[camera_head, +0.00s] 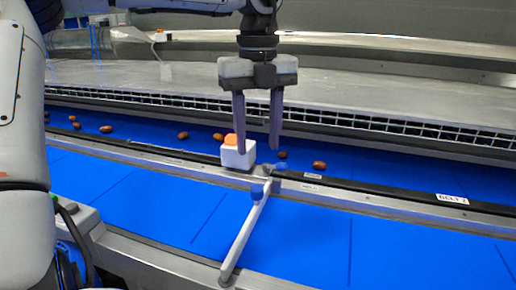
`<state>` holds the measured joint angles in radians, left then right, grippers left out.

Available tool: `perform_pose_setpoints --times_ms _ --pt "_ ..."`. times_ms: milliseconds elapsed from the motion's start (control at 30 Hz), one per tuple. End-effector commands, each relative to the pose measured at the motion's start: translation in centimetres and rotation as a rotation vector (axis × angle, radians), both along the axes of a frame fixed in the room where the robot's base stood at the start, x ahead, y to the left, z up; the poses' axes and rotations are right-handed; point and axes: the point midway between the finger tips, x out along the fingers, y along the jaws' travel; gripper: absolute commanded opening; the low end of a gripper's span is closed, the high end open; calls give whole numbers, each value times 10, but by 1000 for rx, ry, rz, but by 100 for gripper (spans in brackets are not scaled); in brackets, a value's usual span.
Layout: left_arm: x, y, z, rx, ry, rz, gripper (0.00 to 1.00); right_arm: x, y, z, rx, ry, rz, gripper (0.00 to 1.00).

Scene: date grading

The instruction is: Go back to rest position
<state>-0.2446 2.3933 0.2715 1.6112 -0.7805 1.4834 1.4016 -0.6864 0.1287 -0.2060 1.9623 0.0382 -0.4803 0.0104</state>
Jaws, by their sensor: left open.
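My left gripper (258,134) points straight down over the far blue belt, near the middle of the view. Its two dark fingers are apart, with nothing visible between them. The fingertips are close to a small white box with an orange top (238,153), which sits on the rail between the belts. The left finger overlaps the box in the picture; I cannot tell whether they touch. My left arm comes in from the left edge. My right gripper does not show.
Several brown dates (183,135) lie scattered on the far belt (360,167). The near belt (150,195) is empty. A grey diverter bar with blue ends (243,238) slants across it. A label (452,199) marks the rail. A metal grille (390,125) runs behind.

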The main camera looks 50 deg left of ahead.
Motion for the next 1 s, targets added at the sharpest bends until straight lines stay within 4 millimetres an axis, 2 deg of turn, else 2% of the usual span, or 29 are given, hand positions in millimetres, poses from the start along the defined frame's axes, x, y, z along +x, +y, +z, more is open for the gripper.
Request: perform_pose_setpoints --times_ms 267,433,567,800,1000 --pt "0 0 0 -1 0 0 42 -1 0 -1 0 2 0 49" --pt "0 0 -8 -1 3 -1 42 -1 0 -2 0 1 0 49" --pt "-1 0 -27 -2 5 0 42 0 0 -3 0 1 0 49" --pt "-1 0 -72 -2 5 1 42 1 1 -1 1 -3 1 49" --pt "-1 0 -100 -1 5 2 42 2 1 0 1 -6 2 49"
